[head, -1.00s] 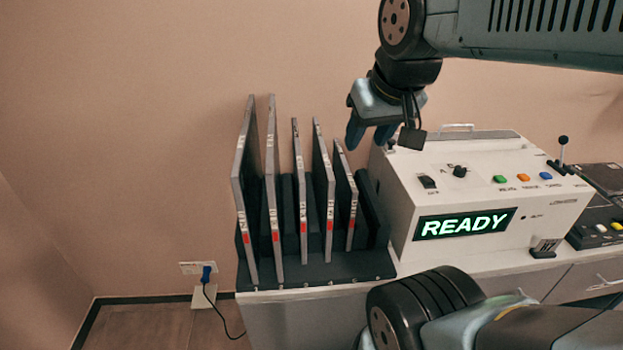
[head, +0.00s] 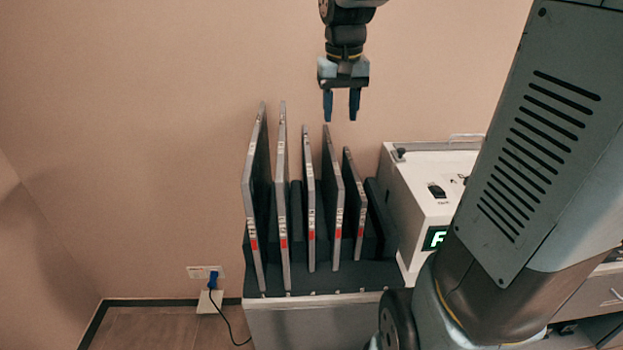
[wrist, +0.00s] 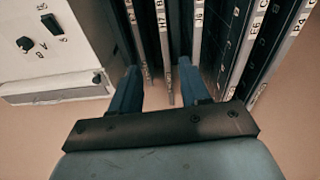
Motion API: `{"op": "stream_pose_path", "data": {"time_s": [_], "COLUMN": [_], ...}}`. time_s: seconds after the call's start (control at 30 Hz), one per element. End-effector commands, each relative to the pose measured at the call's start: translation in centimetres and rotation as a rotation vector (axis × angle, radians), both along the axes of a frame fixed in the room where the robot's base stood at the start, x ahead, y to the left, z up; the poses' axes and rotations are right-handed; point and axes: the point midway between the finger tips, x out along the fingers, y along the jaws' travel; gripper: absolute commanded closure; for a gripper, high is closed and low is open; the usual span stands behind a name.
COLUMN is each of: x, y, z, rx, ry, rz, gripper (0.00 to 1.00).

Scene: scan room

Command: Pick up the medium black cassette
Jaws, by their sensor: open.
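Several upright cassettes with grey edges, dark faces and red marks stand in a dark rack (head: 330,280). Two tall ones are at the left, a short one (head: 355,205) at the right. Two of middling height stand between them: one (head: 310,200) and, to its right, another (head: 335,190). I cannot tell which is the medium black one. My gripper (head: 341,106) is open and empty, pointing down above the right part of the rack. In the wrist view my gripper (wrist: 160,80) has a cassette edge marked H7 (wrist: 163,50) in line between its fingers, seemingly beyond the fingertips.
A white console (head: 425,180) stands close to the right of the rack; it also shows at the left in the wrist view (wrist: 50,60). My arm hides much of it. The wall is behind the rack. A socket with a blue plug (head: 212,280) is at lower left.

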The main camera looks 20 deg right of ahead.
Motion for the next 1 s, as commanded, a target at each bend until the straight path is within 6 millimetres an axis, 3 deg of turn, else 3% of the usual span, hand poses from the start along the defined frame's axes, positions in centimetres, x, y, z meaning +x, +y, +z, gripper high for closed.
{"op": "stream_pose_path", "data": {"time_s": [0.1, 0.33, 0.57, 1.0], "x": [2.5, 5.3, 6.0, 6.0], "y": [-0.2, -0.4, -0.5, -0.5], "z": [-1.0, -2.2, -3.5, -10.3], "rx": [0.015, 0.037, 0.044, 0.044], "ry": [0.048, 0.104, 0.120, 0.120], "rz": [-0.019, -0.042, -0.049, -0.049], "gripper": [0.54, 0.54, 0.54, 0.54]}}
